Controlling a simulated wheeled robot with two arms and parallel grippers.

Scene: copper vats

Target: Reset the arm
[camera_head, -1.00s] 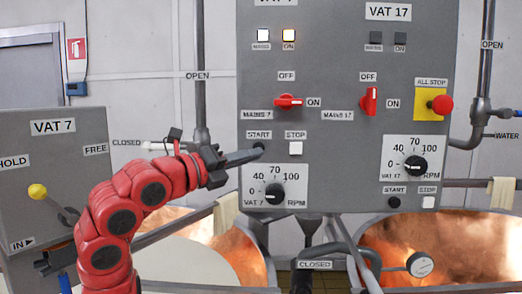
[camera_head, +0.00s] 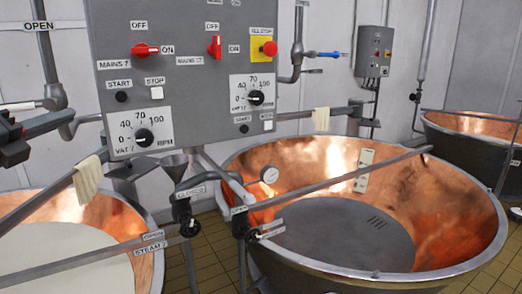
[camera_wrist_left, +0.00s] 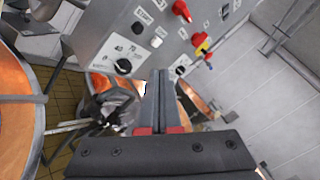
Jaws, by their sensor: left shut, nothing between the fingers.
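My left gripper (camera_head: 72,117) shows at the left edge of the head view, with its dark fingers pointing right toward the grey control panel (camera_head: 185,85). The fingers are together and empty, apart from the panel in the picture. In the left wrist view the closed fingers (camera_wrist_left: 158,75) point up the picture, below the panel with its knobs and switches. Most of my left arm is outside the head view. My right gripper is not in view.
The panel carries the red MAINS 7 switch (camera_head: 145,50), turned sideways toward ON, a black START button (camera_head: 121,97) and an rpm knob (camera_head: 144,137). A large copper vat (camera_head: 450,200) stands right. Steel pipes and valve handles (camera_head: 183,210) cross the space below.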

